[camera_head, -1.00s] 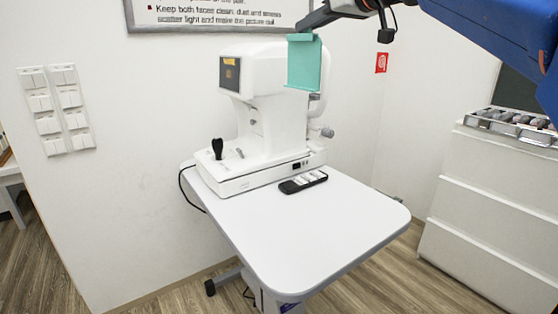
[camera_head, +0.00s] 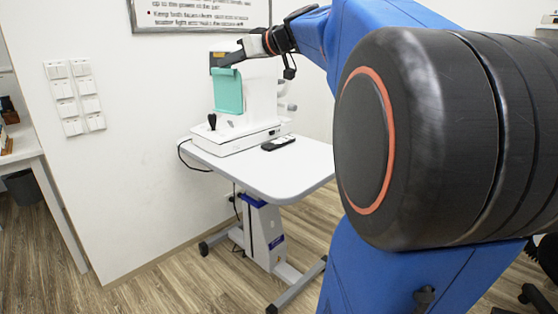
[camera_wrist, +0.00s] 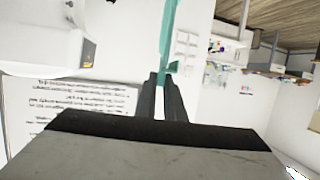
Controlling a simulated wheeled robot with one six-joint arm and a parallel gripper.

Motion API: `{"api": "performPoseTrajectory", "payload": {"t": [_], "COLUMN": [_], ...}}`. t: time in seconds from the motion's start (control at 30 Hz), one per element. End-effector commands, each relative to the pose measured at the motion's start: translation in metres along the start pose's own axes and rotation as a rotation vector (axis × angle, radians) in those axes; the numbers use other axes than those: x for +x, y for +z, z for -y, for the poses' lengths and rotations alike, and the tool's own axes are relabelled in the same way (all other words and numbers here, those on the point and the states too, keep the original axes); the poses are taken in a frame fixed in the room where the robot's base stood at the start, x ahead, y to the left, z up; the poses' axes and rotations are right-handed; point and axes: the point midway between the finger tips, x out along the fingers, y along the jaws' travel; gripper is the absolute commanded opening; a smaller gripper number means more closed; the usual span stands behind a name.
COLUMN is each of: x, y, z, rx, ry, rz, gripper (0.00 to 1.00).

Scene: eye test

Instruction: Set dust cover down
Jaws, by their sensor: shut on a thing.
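The dust cover is a teal sheet (camera_head: 229,92) hanging upright in the head view, in front of the white eye-test machine (camera_head: 262,92). My gripper (camera_head: 228,66) is shut on its top edge. In the wrist view the teal cover (camera_wrist: 168,45) shows edge-on between the fingertips of my gripper (camera_wrist: 162,78). The cover hides part of the machine's front. I cannot tell whether it touches the machine. The machine stands on a white table (camera_head: 285,172).
A black remote-like tray (camera_head: 278,143) lies on the table beside the machine's base. The front right of the tabletop is bare. A framed sign (camera_head: 200,14) hangs on the wall behind. Another white table (camera_head: 22,140) stands at the far left.

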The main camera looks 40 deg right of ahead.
Motion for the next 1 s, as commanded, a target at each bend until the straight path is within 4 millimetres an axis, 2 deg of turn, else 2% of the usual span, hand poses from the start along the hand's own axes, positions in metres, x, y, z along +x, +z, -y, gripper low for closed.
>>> {"api": "performPoseTrajectory", "payload": {"t": [0.03, 0.17, 0.3, 0.5, 0.6, 0.7, 0.87, 1.0], "x": [0.003, 0.005, -0.001, -0.018, -0.026, -0.031, -0.029, -0.022], "y": [0.016, 0.054, 0.097, 0.150, 0.167, 0.178, 0.197, 0.220], "z": [-0.026, -0.082, -0.141, -0.206, -0.226, -0.237, -0.242, -0.242], "rx": [0.012, 0.021, 0.031, 0.046, 0.050, 0.052, 0.055, 0.056], "ry": [0.015, 0.043, 0.082, 0.135, 0.154, 0.165, 0.170, 0.170], "rz": [0.004, 0.003, 0.002, 0.001, -0.001, 0.000, -0.001, 0.000], "gripper": [0.00, 0.00, 0.00, 0.00, 0.00, 0.00, 0.00, 0.00]}}
